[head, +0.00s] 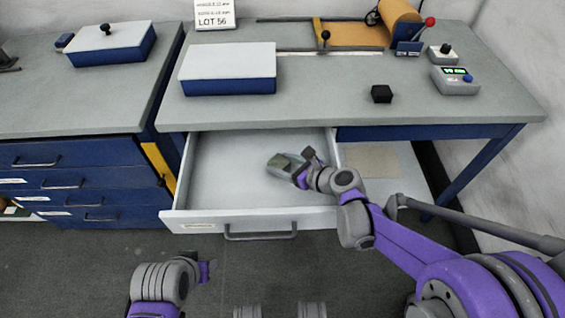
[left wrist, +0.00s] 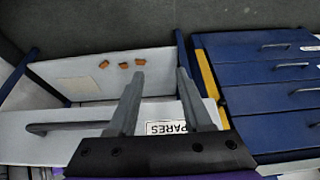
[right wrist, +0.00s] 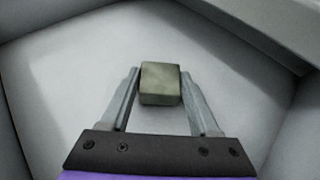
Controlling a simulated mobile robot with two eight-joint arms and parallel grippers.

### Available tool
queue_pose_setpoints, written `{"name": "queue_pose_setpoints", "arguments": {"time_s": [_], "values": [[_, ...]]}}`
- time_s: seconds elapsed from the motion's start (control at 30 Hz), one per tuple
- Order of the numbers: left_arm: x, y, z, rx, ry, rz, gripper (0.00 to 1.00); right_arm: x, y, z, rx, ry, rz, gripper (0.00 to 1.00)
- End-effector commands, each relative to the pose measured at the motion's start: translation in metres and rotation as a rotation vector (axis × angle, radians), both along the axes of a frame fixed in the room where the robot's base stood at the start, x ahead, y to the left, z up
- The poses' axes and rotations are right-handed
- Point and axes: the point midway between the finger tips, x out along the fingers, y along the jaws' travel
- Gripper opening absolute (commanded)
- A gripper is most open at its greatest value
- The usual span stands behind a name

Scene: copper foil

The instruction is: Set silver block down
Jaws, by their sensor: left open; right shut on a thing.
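The silver block (head: 280,162) is a small grey-olive cube. My right gripper (head: 297,168) is shut on it, inside the outline of the open drawer (head: 228,185). In the right wrist view the block (right wrist: 160,84) sits between both fingertips (right wrist: 160,88), above the pale drawer floor (right wrist: 75,80). I cannot tell whether it touches the floor. My left gripper (head: 206,272) is low in front of the drawer. In the left wrist view its fingers (left wrist: 158,78) are open and empty, over the drawer front with its partly hidden label (left wrist: 165,128).
The workbench (head: 320,105) holds a blue box with a white lid (head: 228,70), a black block (head: 381,94) and a meter (head: 455,80). A blue drawer cabinet (head: 80,170) stands left. Several small copper-coloured pieces (left wrist: 123,65) show on a white surface in the left wrist view.

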Motion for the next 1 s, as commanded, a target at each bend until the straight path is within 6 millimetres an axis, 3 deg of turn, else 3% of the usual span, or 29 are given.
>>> {"name": "queue_pose_setpoints", "arguments": {"time_s": [0.03,0.2,0.57,1.0], "values": [[0.0,0.0,-0.001,0.0,0.001,0.0,0.5,0.0,0.0,-0.002,0.0,0.0,0.0,0.66],[0.0,0.0,-0.001,0.0,0.0,0.0,0.5,0.0,0.0,-0.001,0.0,0.0,0.0,0.92],[0.0,0.0,0.005,0.0,-0.002,0.0,0.5,0.0,0.0,0.006,0.0,0.0,0.0,0.92],[-0.001,0.0,0.023,0.0,-0.008,0.0,0.5,-0.055,-0.057,0.043,0.0,0.0,-0.005,0.92]]}}
